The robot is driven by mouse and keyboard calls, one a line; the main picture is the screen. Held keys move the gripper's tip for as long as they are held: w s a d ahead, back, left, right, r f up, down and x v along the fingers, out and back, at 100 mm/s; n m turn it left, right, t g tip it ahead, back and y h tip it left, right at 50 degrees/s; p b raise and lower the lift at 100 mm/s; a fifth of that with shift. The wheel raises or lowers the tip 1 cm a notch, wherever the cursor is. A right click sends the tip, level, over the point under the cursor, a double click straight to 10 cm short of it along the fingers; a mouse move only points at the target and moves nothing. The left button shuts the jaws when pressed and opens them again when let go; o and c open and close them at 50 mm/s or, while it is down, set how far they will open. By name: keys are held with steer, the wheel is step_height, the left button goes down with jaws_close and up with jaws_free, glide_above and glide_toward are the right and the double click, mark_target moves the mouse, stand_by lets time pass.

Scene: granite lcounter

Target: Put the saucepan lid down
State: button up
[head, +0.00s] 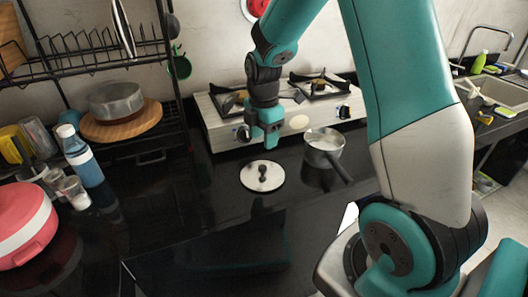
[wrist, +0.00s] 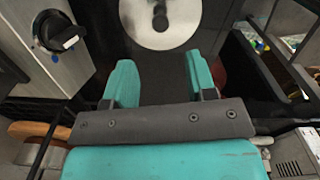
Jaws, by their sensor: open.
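The saucepan lid (head: 262,176) is a round, pale metal disc with a dark knob, lying flat on the black counter with its knob up. It also shows in the wrist view (wrist: 182,24), partly cut off by the top edge. My gripper (head: 264,140) is above and just behind the lid in the head view. In the wrist view its two teal fingers (wrist: 158,82) are spread apart with nothing between them, clear of the lid. The saucepan (head: 323,147) stands uncovered on the counter to the right of the lid, its dark handle pointing toward the front right.
A gas stove (head: 224,127) stands behind the lid against the wall. A black rack (head: 100,62) holds a pot (head: 115,99) on a wooden board at left. A bottle (head: 84,160), small jars and a red-and-white container (head: 22,222) stand at left. The front counter is clear.

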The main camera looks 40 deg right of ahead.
steer(key=s+a+r+m+y, duration=0.1)
steer(key=s+a+r+m, duration=0.1)
steer(key=s+a+r, duration=0.3)
steer(key=s+a+r+m+y, duration=0.1)
steer(key=a+r+m, duration=0.15)
steer(key=a, duration=0.45)
steer(key=s+a+r+m+y, duration=0.1)
steer(key=s+a+r+m, duration=0.1)
steer(key=s+a, duration=0.3)
steer(key=s+a+r+m+y, duration=0.1)
steer(key=s+a+r+m, duration=0.2)
steer(key=s, duration=0.8)
steer(key=shift+s+a+m, duration=0.15)
steer(key=shift+a+m, duration=0.5)
steer(key=shift+a, duration=0.6)
